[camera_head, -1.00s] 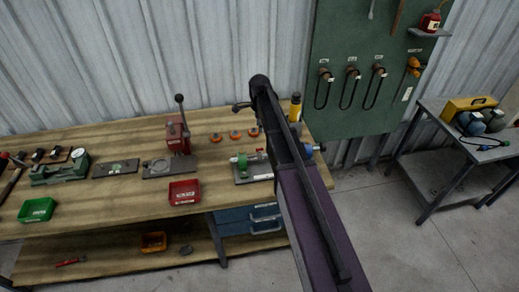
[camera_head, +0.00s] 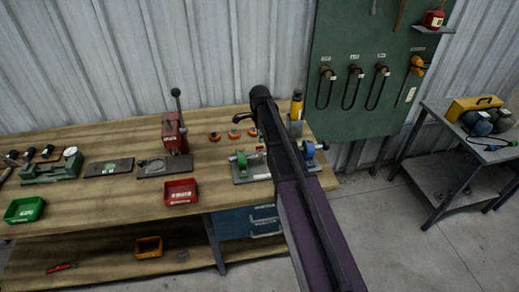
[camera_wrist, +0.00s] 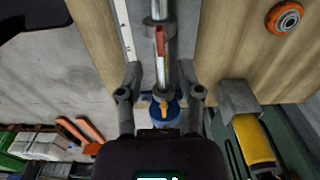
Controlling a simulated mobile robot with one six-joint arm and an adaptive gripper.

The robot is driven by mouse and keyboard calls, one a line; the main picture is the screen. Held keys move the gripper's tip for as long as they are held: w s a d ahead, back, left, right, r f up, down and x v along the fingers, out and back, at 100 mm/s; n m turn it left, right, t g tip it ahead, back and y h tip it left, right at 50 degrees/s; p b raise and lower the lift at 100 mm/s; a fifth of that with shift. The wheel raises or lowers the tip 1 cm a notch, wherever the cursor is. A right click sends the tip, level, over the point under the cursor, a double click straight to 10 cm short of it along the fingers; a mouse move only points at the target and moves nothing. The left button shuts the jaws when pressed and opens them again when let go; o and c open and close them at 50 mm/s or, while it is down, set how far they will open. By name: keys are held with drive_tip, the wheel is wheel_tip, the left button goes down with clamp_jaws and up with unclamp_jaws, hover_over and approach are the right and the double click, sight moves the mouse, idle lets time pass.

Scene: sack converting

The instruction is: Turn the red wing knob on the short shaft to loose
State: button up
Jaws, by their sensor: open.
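A fixture (camera_head: 242,179) stands near the right end of the bench, with a green part (camera_head: 241,160) on the left and a blue part (camera_head: 308,151) on the right. My arm hides its middle. In the wrist view a metal shaft runs up the picture, with a narrow red piece (camera_wrist: 160,40), seemingly the wing knob, on it. The blue part (camera_wrist: 160,112), with an orange-yellow piece (camera_wrist: 154,128) on it, lies low between my fingers. My gripper (camera_wrist: 160,78) is open, its fingers on either side of the shaft with gaps. The red piece lies beyond the fingertips.
A yellow cylinder in a grey holder (camera_wrist: 239,100) stands just right of my gripper. Orange rings (camera_head: 214,136) lie behind the fixture. A red press (camera_head: 174,133), red bin (camera_head: 181,192) and green bin (camera_head: 25,209) are farther left. A green tool board (camera_head: 350,110) hangs behind.

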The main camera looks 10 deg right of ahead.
sight(260, 146)
drive_tip(key=shift+f+b, duration=2.2)
drive_tip(key=shift+f, duration=0.3)
clamp_jaws()
